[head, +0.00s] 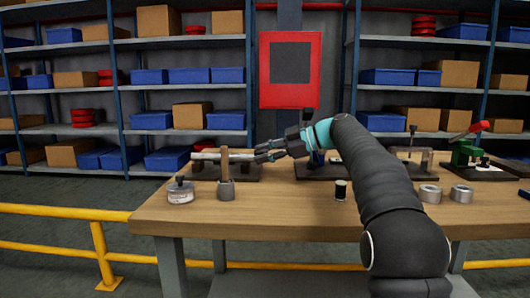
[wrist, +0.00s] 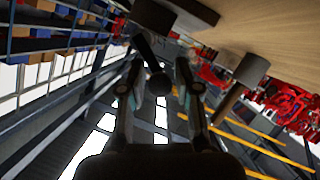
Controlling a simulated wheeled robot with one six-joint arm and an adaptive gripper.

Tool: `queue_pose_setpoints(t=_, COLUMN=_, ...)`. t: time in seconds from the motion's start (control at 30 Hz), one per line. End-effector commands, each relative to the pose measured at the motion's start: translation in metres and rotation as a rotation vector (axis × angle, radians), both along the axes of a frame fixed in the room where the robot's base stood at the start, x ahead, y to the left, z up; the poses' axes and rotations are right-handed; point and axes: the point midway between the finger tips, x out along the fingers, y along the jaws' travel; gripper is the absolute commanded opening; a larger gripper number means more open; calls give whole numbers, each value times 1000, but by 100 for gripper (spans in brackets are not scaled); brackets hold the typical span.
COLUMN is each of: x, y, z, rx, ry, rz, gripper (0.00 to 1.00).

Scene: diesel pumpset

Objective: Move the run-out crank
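The run-out fixture has a pale shaft (head: 208,156) lying level on a dark base (head: 247,172) at the left of the workbench. My gripper (head: 264,151) is at the right end of this shaft in the head view, with its fingers pointing left. The crank is too small to make out there. In the wrist view a dark crank arm with a rounded end (wrist: 158,84) shows between the two fingers of my gripper (wrist: 160,70). The fingers stand apart with gaps on both sides. I cannot tell whether either finger touches the crank.
A small dark cylinder (head: 341,190), two metal rings (head: 430,194) and a green press (head: 466,151) are to the right.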

Motion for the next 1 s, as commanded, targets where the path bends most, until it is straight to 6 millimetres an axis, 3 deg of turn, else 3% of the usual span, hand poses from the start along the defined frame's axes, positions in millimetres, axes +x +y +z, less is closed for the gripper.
queue_pose_setpoints(t=0.47, x=-1, y=-11, z=5, rx=1, ry=-3, rz=-4, gripper=47)
queue_pose_setpoints(t=1.0, x=-21, y=-96, z=35, rx=0, ry=-2, rz=-3, gripper=47)
